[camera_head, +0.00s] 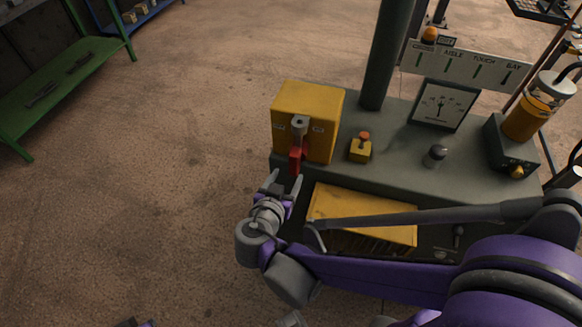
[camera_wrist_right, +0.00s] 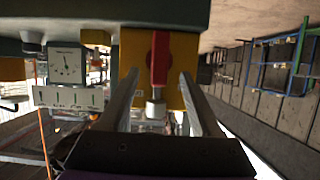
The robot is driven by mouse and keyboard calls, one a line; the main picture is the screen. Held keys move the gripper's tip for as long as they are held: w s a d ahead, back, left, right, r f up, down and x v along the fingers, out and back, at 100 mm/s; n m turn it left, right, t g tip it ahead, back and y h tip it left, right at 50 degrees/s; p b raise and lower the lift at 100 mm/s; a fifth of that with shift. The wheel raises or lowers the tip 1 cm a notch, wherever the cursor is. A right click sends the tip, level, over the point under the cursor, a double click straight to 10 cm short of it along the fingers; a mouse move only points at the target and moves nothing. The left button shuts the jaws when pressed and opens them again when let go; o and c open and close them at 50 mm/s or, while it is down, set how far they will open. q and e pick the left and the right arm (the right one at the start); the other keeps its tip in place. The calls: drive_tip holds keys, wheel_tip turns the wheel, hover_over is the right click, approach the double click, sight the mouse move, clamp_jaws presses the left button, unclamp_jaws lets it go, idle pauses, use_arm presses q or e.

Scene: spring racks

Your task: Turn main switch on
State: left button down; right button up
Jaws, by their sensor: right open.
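The main switch is a yellow box (camera_head: 308,108) on the left end of a grey console, with a grey hub and a red lever (camera_head: 296,161) on its front. The lever hangs down from the hub. My right gripper (camera_head: 284,181) is open and empty, just below and in front of the lever. In the right wrist view, which is upside down, the red lever (camera_wrist_right: 160,58) shows between the two open fingers (camera_wrist_right: 159,76), beyond their tips. I cannot tell whether a finger touches it. My left gripper is not clearly in view.
The grey console (camera_head: 395,140) also carries a small yellow box with an orange button (camera_head: 361,147), a black knob (camera_head: 435,155), a dial gauge (camera_head: 443,106) and an orange canister (camera_head: 540,105). A yellow panel (camera_head: 360,205) is below. A green rack (camera_head: 70,75) stands far left; floor between is clear.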

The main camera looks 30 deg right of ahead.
drive_tip(key=v, duration=0.4)
idle(0.5)
drive_tip(key=s+d+f+n+g+y+p, duration=0.1)
drive_tip(key=s+f+n+g+y+p, duration=0.1)
drive_tip(key=s+n+g+y+p, duration=0.3)
drive_tip(key=s+a+r+n+t+y+p, duration=0.1)
drive_tip(key=s+a+r+n+y, duration=0.2)
drive_tip(key=a+n+y, duration=0.1)
drive_tip(key=shift+n+t+y+p, duration=0.35)
drive_tip(key=shift+n+y, duration=0.15)
drive_tip(key=shift+y, duration=0.1)
drive_tip(key=shift+s+a, duration=0.1)
